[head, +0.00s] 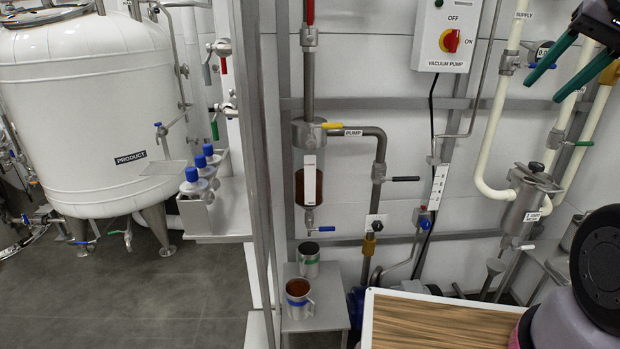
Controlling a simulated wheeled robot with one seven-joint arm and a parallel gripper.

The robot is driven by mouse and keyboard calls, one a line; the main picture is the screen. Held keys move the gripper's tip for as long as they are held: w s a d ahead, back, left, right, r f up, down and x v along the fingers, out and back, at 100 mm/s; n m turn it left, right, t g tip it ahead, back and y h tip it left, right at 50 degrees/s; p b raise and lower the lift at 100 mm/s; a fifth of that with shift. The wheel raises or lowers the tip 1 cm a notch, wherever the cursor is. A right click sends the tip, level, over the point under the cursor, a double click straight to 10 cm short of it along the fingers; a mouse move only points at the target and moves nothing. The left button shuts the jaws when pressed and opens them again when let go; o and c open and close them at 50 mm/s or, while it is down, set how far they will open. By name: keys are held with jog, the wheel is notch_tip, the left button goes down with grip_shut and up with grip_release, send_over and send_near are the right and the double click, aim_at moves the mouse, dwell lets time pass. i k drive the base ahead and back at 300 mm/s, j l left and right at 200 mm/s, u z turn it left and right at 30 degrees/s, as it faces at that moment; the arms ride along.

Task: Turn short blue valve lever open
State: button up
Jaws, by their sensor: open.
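A short blue valve lever (327,229) sits on the valve under the brown-filled sight glass, left of centre, and points right. Another small blue handle (425,223) is on a valve to its right, beside the hanging black cord. I cannot tell which of the two the task means. My gripper (543,91) is at the top right, its two dark green fingers apart and nothing between them. It is in front of the cream pipes, up and to the right of both blue handles and touching neither.
Two metal cups (298,306) stand on a small grey stand (318,321) below the sight glass. Yellow (332,126) and black (405,179) levers stick out nearby. A wooden board (440,322) is at the bottom front. A steel post (258,170) rises left of the pipes.

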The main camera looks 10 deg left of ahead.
aim_at(322, 229)
jog(key=j, duration=1.55)
jog(key=z, duration=0.05)
